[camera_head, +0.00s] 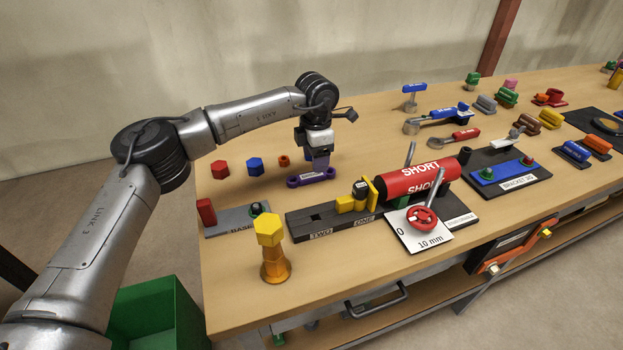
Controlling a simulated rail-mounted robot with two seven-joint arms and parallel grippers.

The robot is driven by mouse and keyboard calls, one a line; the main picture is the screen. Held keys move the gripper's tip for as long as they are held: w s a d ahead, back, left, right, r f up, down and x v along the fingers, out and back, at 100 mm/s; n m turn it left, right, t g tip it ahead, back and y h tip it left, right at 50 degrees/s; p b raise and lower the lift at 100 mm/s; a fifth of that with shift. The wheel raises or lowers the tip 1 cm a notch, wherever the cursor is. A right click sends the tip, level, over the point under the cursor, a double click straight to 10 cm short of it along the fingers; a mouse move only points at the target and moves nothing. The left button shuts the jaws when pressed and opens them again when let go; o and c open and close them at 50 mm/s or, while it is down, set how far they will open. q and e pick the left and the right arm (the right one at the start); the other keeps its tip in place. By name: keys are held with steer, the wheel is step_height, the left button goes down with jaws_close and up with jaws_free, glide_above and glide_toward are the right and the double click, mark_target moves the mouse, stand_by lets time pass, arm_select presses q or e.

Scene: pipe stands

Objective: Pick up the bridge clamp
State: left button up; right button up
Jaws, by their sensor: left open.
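A purple piece with two rounded ends and a small white label (297,181) lies on the wooden table; it looks like the bridge clamp, but its label is too small to read. My left gripper (318,153) points down right over it, with its jaws open. The fingertips are at the clamp's raised middle, and I cannot tell whether they touch it. The gripper hides part of the clamp's upper portion. My right gripper is not in view.
Red and blue hex pieces (255,164) lie to the left. A yellow-topped post (272,250) stands near the front edge. Bare table lies behind the clamp.

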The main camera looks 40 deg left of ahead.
mark_target(312, 177)
arm_select(q)
step_height(312, 177, down, 5)
steer(key=shift+s+d+r+b, duration=0.1)
steer(key=shift+d+b, duration=0.05)
steer(key=shift+b, duration=1.05)
steer(key=shift+c, duration=0.3)
